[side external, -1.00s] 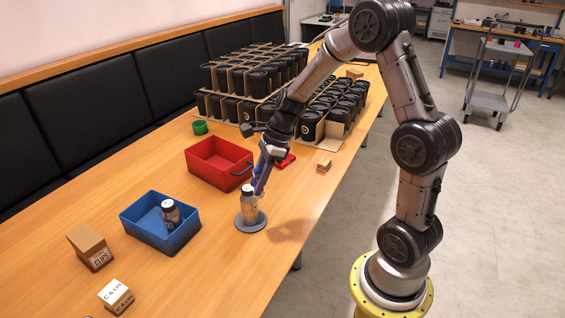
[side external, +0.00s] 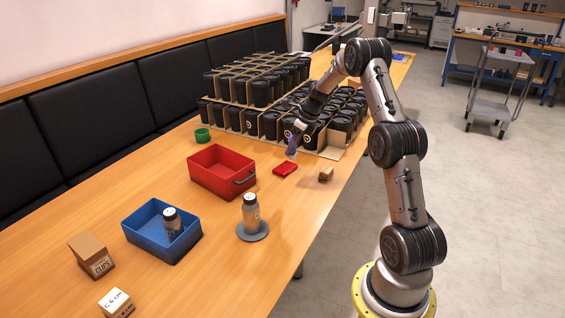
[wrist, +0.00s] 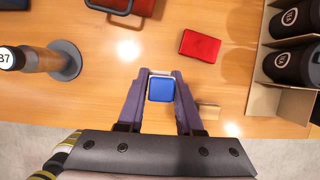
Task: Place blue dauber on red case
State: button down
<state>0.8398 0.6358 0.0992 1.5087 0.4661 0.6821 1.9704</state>
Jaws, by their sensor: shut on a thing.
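My gripper (wrist: 161,84) is shut on the blue dauber (wrist: 161,90), a small blue square block between the purple fingertips in the wrist view. The red case (side external: 285,169) is a small flat red block lying on the table. In the wrist view the red case (wrist: 199,46) lies up and to the right of the dauber, apart from it, with its top bare.
A red bin (side external: 208,178) stands left of the case, and a small wooden block (side external: 326,174) lies to its right. A cardboard rack of black cups (side external: 334,147) stands behind. A bottle (side external: 251,207) stands on a grey disc, near a blue bin (side external: 190,246).

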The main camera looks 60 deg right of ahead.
jog(key=w+d+f, duration=0.5)
jog(key=w+f, duration=0.1)
jog(key=shift+w+d+f, duration=0.35)
jog(key=shift+d+f, duration=0.05)
jog(key=shift+w+d+f, duration=0.4)
jog(key=shift+w+f, duration=0.1)
jog(key=shift+f, duration=1.75)
jog(key=shift+f, duration=0.15)
jog(key=c, duration=0.6)
grip_release()
jog(key=shift+o, duration=0.2)
